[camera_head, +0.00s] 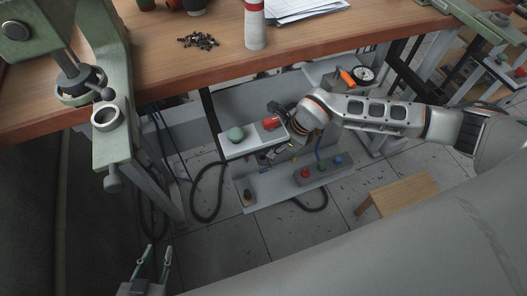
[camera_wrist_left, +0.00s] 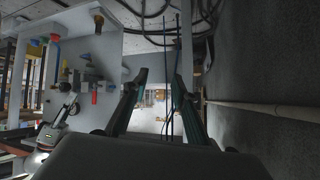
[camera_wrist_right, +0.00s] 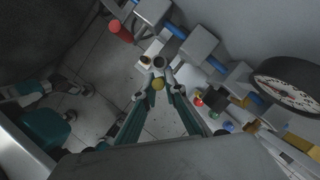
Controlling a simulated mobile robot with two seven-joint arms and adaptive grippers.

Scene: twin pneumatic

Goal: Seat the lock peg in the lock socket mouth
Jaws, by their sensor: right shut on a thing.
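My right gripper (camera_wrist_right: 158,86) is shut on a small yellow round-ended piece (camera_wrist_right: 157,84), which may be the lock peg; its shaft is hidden. A dark round opening (camera_wrist_right: 158,62) shows just beyond the fingertips, perhaps the lock socket mouth; I cannot tell whether the piece touches it. In the head view my right gripper (camera_head: 272,156) is low by the grey bench unit, and the held piece is not clear there. My left gripper (camera_wrist_left: 160,82) is open and empty; in the head view it is at the lower left (camera_head: 155,263), far from the unit.
A red cylinder (camera_head: 271,122) and green dome (camera_head: 235,133) are on the unit's pale shelf. Red (camera_head: 306,172), green (camera_head: 322,167) and blue (camera_head: 337,160) buttons sit to the right. A gauge (camera_head: 363,74) is behind. A wooden stool (camera_head: 400,190) stands at right.

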